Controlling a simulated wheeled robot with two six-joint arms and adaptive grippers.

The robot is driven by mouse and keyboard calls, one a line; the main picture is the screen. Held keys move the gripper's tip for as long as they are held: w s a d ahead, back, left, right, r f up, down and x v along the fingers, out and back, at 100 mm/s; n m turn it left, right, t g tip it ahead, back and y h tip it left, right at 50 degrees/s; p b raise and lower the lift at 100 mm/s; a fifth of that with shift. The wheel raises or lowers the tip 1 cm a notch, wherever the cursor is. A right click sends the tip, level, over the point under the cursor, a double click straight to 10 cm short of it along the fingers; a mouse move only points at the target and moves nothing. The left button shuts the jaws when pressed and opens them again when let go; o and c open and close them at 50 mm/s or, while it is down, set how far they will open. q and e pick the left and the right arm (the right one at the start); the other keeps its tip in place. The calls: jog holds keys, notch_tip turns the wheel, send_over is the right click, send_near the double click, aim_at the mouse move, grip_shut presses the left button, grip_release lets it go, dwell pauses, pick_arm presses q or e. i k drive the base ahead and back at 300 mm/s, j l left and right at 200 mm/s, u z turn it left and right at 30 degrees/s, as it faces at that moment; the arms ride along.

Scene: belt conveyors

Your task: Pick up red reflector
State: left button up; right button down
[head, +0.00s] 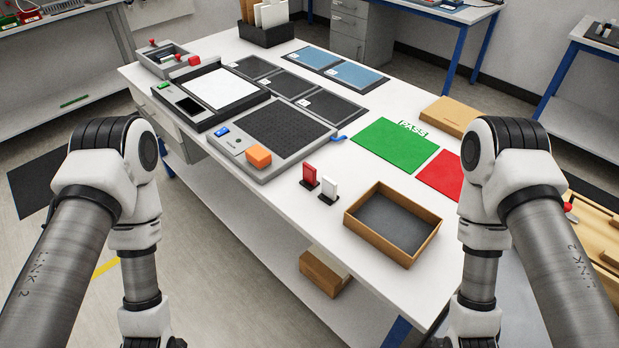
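A small red upright block (309,176), which looks like the red reflector, stands on a dark base on the white table, left of the brown tray. A similar white upright block (328,188) stands close beside it on its right. My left arm comes down at the left edge of the picture and my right arm at the right. Both run out of the bottom of the picture, so neither gripper's fingers show. Both arms are well apart from the red block.
A brown open tray (393,257) sits near the table's front edge. An orange block (258,156) lies on a grey device (231,145) behind the red block. Green (396,143) and red mats (440,174) lie at the right. White table (285,203) is clear in front of the blocks.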

aim_at(308, 181)
jog(key=i+j+z, duration=0.25)
jog(key=z, duration=0.15)
jog(key=i+j+z, duration=0.2)
jog(key=j+z, duration=0.25)
